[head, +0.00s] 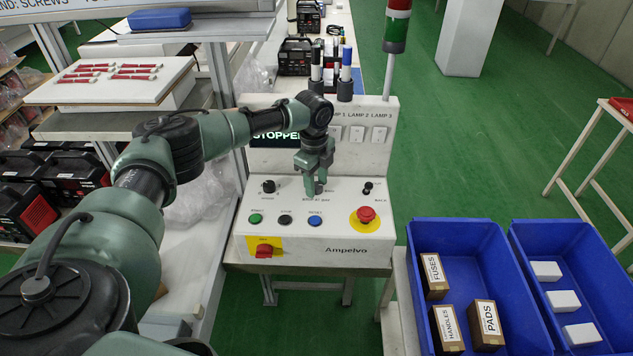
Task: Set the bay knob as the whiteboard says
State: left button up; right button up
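The white control console (302,258), marked "Ampelvo", stands in front of me with a display reading "STOPPED". A black knob (268,186) sits at the left of its sloped panel. A small black control (367,187) sits at the right. Their small labels are too blurred to read, so I cannot tell which is the bay knob. My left gripper (314,190) points down at the middle of the panel, above the blue button, and hides what lies under it. Its finger gap is unclear. A board edge (420,3) or sign at the top shows only cut-off text, including "SCREWS". My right gripper is out of view.
Green, black and blue buttons (315,220) line the panel. A red emergency stop (366,215) and red switch (264,251) are nearby. Blue bins (465,232) with boxes stand at right. A signal lamp post (389,70) rises behind the console.

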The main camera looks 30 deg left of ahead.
pick_arm(q)
grip_shut()
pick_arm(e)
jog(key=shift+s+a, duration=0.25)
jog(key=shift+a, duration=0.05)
